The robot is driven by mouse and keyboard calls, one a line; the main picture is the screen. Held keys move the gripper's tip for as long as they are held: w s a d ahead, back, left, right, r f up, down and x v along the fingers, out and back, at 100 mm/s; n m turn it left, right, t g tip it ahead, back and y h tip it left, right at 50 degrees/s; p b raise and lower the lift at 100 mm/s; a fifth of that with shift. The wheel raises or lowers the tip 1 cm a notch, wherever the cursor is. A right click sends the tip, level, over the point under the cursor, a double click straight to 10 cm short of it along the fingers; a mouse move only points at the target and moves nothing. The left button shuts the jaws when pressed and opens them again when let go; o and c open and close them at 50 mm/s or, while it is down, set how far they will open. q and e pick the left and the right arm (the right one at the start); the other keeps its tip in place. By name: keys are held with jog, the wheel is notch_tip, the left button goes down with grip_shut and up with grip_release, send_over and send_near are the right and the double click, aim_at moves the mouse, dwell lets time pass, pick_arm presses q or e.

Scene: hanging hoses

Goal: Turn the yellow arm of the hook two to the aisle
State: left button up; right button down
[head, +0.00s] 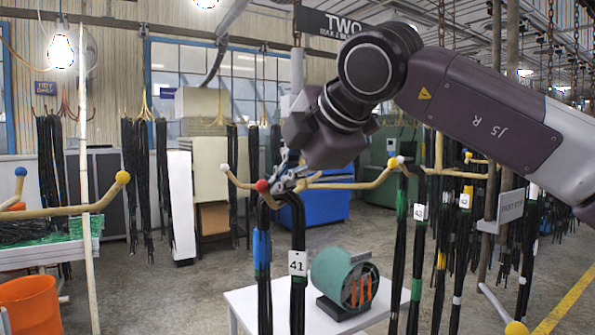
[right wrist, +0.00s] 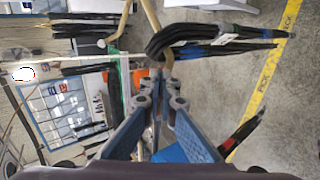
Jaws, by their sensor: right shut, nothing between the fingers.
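The sign for hook two (head: 335,25) hangs at the top of the head view. Below it a tan hook has arms spreading sideways; its centre is partly behind my right arm. One arm ends in a red ball (head: 262,186), another in a pale ball (head: 224,168) at left, and one reaches right to a pale yellowish ball (head: 392,163). My right gripper (head: 283,182) is shut and empty, close beside the red-ball arm; contact is unclear. Its fingers (right wrist: 160,85) show in the wrist view. My left gripper is out of view.
Black hoses with tag 41 (head: 298,262) hang under the red-ball arm. A green drum (head: 333,275) sits on a white table (head: 240,300). A separate yellow-ball arm (head: 122,178) reaches in from the left. More hoses (head: 440,235) hang at right. An orange bin (head: 30,303) stands lower left.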

jog(key=a, duration=0.4)
jog(key=shift+w+r, duration=0.1)
jog(key=shift+w, duration=0.05)
jog(key=shift+w+a+p, duration=0.8)
jog(key=shift+w+a, duration=0.1)
jog(key=shift+a, duration=1.25)
jog(key=shift+s+d+r+p, duration=0.15)
jog(key=shift+d+r+p, duration=0.55)
jog(key=shift+r, duration=0.8)
jog(key=shift+s+d+r+p, duration=0.1)
jog(key=shift+d+r+p, duration=0.55)
jog(key=shift+r, duration=0.85)
jog(key=shift+s+d+r+p, duration=0.15)
jog(key=shift+d+r+p, duration=0.55)
jog(key=shift+r, duration=0.8)
jog(key=shift+s+d+f+b, duration=0.25)
jog(key=shift+d+b, duration=0.1)
jog(key=shift+b, duration=0.35)
jog(key=s+d+b, duration=0.6)
jog(key=s+b, duration=0.2)
jog(key=s, duration=0.1)
jog(key=shift+d+r, duration=0.2)
jog(key=shift+d, duration=0.15)
jog(key=shift+a, duration=0.1)
